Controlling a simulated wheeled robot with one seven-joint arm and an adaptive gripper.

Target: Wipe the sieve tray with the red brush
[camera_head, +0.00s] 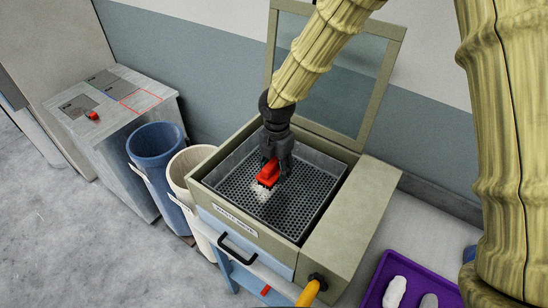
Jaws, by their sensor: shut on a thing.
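The sieve tray (310,198) is a dark perforated tray set inside an olive box with its framed glass lid raised behind it. The red brush (268,174) is in my gripper (277,160), low over the left-middle of the tray. My gripper is shut on the brush; its fingers partly hide the brush's upper part. A patch of white specks or fluff (260,193) lies on the perforated surface just below and beside the brush. I cannot tell whether the bristles touch the tray.
A blue bin (157,140) and a cream bin (190,160) stand left of the box. A grey cabinet (120,130) with a red knob stands farther left. The raised lid (383,75) stands behind my arm.

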